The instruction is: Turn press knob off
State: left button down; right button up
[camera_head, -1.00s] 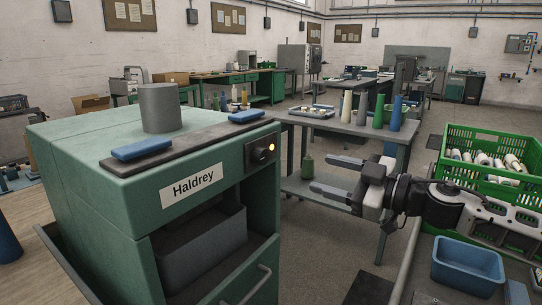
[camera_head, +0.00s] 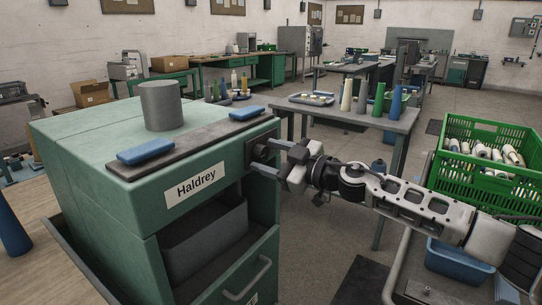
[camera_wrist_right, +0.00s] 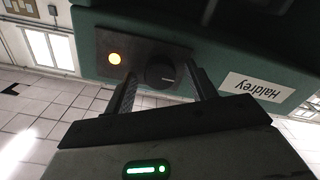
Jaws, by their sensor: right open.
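The press is a green machine (camera_head: 105,165) labelled "Haldrey" at the left of the head view. My right gripper (camera_head: 262,157) is open at the press's front. In the wrist view its two fingers (camera_wrist_right: 160,92) stand on either side of the knob, with gaps showing, so they do not appear shut on it. In the head view the fingers largely hide the knob and lamp. My left gripper is not in view.
A grey cylinder (camera_head: 161,106) and blue pads (camera_head: 146,151) are on the press top. A green crate (camera_head: 488,178) and a blue bin (camera_head: 452,266) stand at the right, near my right arm. A table with cones (camera_head: 346,96) stands behind.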

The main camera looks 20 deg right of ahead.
jog(key=c, duration=1)
